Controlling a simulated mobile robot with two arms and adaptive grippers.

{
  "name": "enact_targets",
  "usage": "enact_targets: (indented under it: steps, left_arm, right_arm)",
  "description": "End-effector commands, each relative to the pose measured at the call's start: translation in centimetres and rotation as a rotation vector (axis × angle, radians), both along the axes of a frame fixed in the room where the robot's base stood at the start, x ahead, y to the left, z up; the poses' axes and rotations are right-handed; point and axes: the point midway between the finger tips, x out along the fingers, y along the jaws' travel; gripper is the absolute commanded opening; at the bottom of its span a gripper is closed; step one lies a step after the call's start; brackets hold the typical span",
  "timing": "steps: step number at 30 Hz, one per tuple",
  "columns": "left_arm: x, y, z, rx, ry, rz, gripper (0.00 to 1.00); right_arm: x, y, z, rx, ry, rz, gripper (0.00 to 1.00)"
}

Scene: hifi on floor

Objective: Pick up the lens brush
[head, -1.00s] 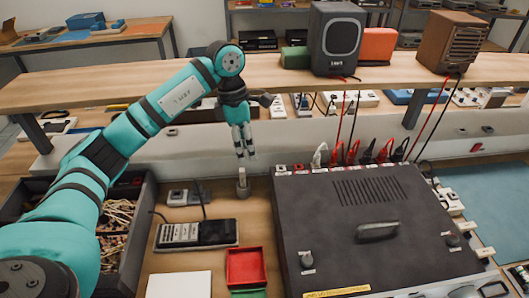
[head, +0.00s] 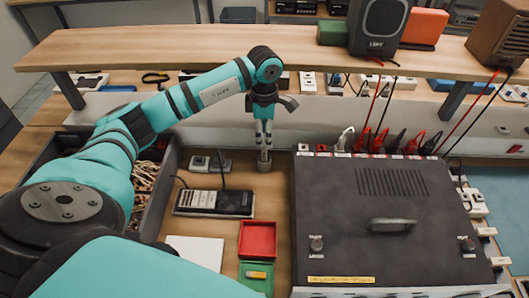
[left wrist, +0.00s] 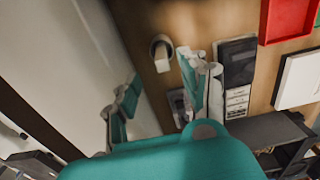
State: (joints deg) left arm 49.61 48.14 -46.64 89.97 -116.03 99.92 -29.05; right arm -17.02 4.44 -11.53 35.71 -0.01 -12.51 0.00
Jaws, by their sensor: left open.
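A small upright grey object, which looks like the lens brush (head: 264,162), stands on the wooden bench left of the big dark box. In the left wrist view the same object (left wrist: 162,50) shows from above, with a pale rim and dark centre. My left gripper (head: 264,146) points down just above it in the head view, and its fingertips overlap the object's top there. In the left wrist view the fingers (left wrist: 160,92) are spread apart with nothing between them; the object lies beyond the gap. I cannot tell if they touch. My right gripper is out of view.
The dark hi-fi box (head: 385,215) with red and black plugs stands close on the right. A black handheld device (head: 214,203), a red tray (head: 257,239) and a green tray (head: 256,277) lie nearer. A raised shelf (head: 180,50) runs behind.

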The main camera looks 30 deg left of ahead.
Motion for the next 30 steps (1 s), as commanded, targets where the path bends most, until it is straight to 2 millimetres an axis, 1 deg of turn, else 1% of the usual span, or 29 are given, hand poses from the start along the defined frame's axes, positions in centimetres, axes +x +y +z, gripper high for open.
enact_targets:
  steps: [4,8,9,12,15,20,23,30]
  left_arm:
    - [-0.2,-0.1,-1.1,0.0,0.004,0.0,0.44]
    - [-0.4,-0.2,-3.0,-0.001,0.005,0.001,0.44]
    - [-0.3,-0.2,-3.7,0.0,0.004,0.001,0.44]
    - [-0.3,-0.2,-4.8,0.0,0.002,0.002,0.44]
    - [-0.2,-0.1,-5.3,0.001,-0.001,0.002,0.44]
    - [-0.2,-0.1,-5.3,0.001,-0.001,0.001,0.44]
    - [-0.2,-0.1,-5.3,0.001,-0.001,0.001,0.34]
    - [-0.2,-0.1,-5.3,0.001,-0.001,0.001,0.02]
  right_arm:
    - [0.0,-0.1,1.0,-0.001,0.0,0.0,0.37]
    - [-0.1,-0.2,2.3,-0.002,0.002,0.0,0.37]
    - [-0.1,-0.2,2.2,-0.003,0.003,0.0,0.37]
    - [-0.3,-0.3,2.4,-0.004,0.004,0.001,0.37]
    - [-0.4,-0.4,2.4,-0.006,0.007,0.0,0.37]
    - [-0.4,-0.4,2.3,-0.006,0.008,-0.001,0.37]
    - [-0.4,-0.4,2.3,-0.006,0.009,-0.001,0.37]
    - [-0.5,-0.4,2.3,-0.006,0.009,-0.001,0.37]
